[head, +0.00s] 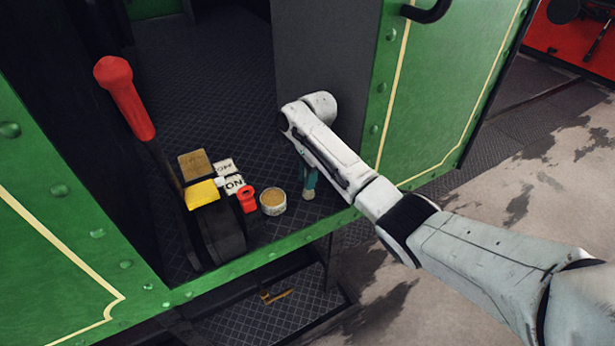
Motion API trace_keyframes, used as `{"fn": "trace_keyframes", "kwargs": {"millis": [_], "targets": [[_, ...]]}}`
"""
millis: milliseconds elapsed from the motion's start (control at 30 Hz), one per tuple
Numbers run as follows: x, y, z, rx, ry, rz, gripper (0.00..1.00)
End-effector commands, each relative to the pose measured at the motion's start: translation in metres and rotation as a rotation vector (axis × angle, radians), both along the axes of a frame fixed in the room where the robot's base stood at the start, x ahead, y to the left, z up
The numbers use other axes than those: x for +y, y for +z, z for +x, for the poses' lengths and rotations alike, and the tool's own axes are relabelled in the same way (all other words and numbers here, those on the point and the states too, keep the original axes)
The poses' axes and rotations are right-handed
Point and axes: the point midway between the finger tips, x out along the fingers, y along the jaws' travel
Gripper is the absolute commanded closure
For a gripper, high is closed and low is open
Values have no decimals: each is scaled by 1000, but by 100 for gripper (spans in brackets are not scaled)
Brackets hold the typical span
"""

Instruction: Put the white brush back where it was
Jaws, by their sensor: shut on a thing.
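My gripper (308,180) has teal fingers that point down over the dark tread-plate floor inside the green doorway. It is shut on a small pale thing, which looks like the white brush (309,194). Only its whitish lower end shows below the fingers. My arm hides most of the gripper and the rest of the brush. I cannot tell whether the brush touches the floor. It is just right of a round tin (273,207) with a tan top.
Left of the tin are a small red thing (247,200), white cards with black letters (233,184) and a tan block (194,163). A red-handled lever (125,95) rises from a black, yellow-topped base (219,228). A step (270,315) lies below the green sill (250,256).

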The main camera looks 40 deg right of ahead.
Motion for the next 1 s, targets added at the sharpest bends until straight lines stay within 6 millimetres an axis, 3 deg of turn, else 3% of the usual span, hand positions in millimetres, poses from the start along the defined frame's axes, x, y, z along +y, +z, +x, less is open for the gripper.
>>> {"fn": "trace_keyframes", "kwargs": {"millis": [367, 400, 633, 1000], "targets": [[0, -4, 0, -1, 1, 0, 100], [0, -5, 0, -1, 1, 0, 72], [0, -5, 0, -1, 1, 0, 50], [0, 2, 1, -2, 2, -1, 48]]}}
